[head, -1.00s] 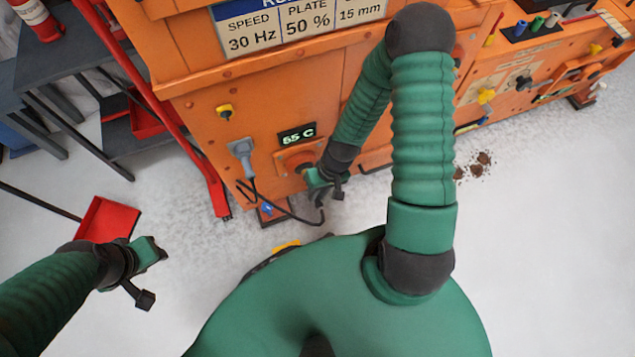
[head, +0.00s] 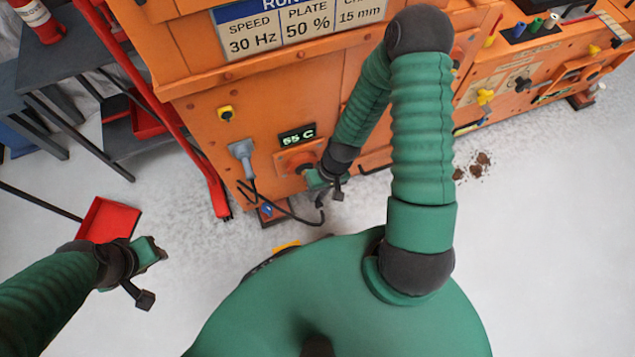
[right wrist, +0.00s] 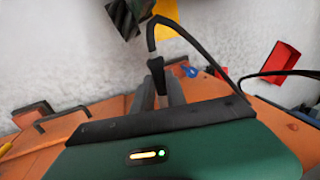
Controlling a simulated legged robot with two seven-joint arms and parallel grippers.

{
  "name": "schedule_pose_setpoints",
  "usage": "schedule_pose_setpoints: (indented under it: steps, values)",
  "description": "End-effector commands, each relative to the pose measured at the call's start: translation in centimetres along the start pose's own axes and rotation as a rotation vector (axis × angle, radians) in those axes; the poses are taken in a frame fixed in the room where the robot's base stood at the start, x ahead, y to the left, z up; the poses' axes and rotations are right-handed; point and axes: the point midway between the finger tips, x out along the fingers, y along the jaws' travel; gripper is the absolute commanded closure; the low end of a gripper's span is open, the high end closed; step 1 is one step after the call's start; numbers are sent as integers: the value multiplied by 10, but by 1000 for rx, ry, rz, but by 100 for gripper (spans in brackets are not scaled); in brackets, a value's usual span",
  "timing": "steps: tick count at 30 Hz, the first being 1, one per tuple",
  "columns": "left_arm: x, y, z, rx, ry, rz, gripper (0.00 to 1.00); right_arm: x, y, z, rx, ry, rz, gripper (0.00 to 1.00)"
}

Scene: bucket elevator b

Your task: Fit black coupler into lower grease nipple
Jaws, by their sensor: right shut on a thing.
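My right gripper (head: 314,180) is at the lower front of the orange machine (head: 270,110), close to the round fitting (head: 298,162) under the 55 C display. In the right wrist view its grey fingers (right wrist: 160,94) are shut on the black coupler (right wrist: 156,72), whose black hose (right wrist: 160,25) runs up and bends away.
A red dustpan (head: 107,219) lies on the floor. Dark debris (head: 478,165) lies at right; the floor in front is mostly clear.

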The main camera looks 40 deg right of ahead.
Motion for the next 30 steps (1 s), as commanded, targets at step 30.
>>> schedule_pose_setpoints:
  steps: [30]
  values:
    - [-8, 0, -2, 0, 0, 0, 64, 0, 0, -11, -1, 1, 0, 100]
